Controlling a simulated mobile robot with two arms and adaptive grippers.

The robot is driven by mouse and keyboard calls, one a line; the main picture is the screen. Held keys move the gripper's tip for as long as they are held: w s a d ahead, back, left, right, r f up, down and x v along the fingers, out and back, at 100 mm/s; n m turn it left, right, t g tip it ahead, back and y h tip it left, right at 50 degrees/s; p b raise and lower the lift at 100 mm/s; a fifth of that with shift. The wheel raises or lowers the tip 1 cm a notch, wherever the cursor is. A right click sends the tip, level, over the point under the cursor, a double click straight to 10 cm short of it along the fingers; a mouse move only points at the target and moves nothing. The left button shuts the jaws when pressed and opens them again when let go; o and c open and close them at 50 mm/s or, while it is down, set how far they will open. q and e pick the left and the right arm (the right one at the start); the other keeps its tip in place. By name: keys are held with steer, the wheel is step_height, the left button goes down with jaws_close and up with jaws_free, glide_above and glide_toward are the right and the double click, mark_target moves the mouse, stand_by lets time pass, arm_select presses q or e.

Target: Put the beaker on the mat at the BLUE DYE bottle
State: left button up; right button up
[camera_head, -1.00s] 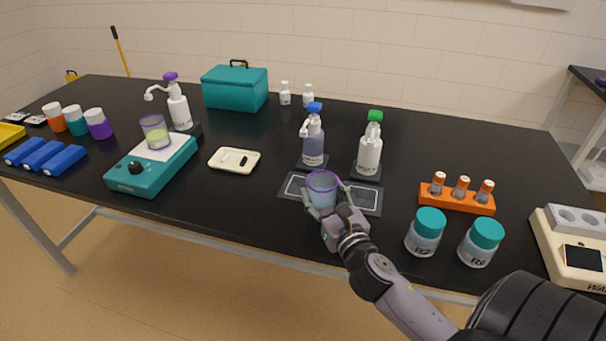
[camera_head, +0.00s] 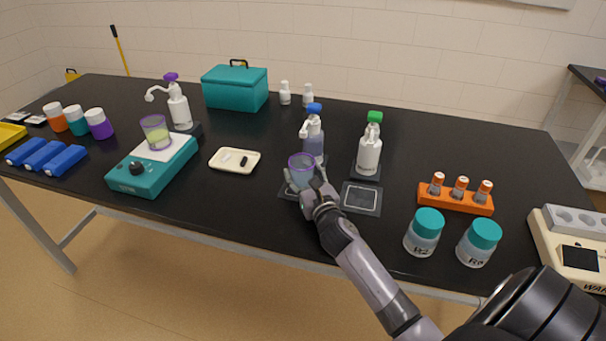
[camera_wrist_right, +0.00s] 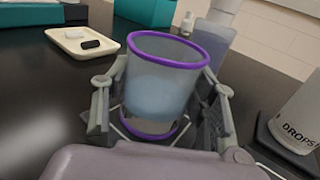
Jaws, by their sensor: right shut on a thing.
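My right gripper (camera_head: 313,191) is shut on a clear beaker (camera_head: 301,165) with a purple rim. In the right wrist view the beaker (camera_wrist_right: 165,80) stands upright between the two fingers (camera_wrist_right: 162,112) and looks pale blue inside. It is over the left dark mat (camera_head: 287,191), in front of the blue-capped pump bottle (camera_head: 313,138); I cannot tell whether its base touches the mat. The bottle's label is not readable. The right mat (camera_head: 361,198) is bare, in front of the green-capped bottle (camera_head: 369,152). My left gripper is not in view.
A cream tray (camera_head: 219,167) with small items lies to the left. A teal stirrer (camera_head: 135,175) carries another beaker (camera_head: 155,132). An orange rack (camera_head: 455,203) and teal-lidded jars (camera_head: 424,232) are on the right. Clear tabletop lies between the tray and the left mat.

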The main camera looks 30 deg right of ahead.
steer(key=shift+f, duration=0.15)
steer(key=o, duration=1.4)
steer(key=shift+c, duration=0.2)
